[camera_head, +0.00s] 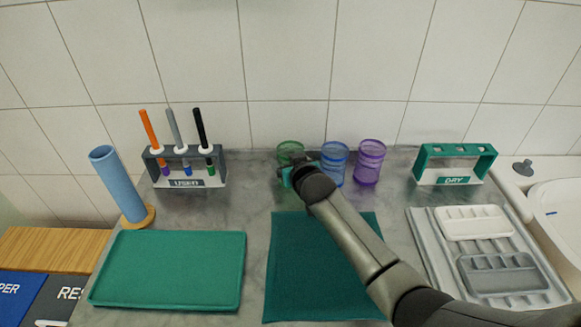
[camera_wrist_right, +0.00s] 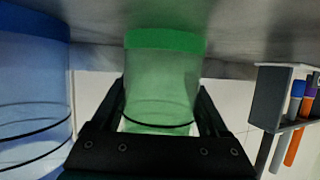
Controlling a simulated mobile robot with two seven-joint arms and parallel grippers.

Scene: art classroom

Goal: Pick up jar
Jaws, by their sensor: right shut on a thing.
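Three see-through jars stand in a row at the back of the counter: a green jar (camera_head: 290,149), a blue jar (camera_head: 335,160) and a purple jar (camera_head: 369,162). My right gripper (camera_head: 293,172) is at the green jar, and my wrist partly hides that jar. In the upside-down right wrist view, the gripper's fingers (camera_wrist_right: 161,92) are shut on the green jar (camera_wrist_right: 162,78), one on each side. The blue jar (camera_wrist_right: 32,90) shows beside it, apart. I cannot tell whether the green jar is clear of the counter. My left gripper is not in view.
A brush rack (camera_head: 187,168) labelled USED holds several brushes. A green DRY rack (camera_head: 455,163) is empty. A blue tube (camera_head: 119,185), a green tray (camera_head: 168,270), a teal mat (camera_head: 318,290), palettes (camera_head: 473,222) and a sink (camera_head: 555,215) surround the work area.

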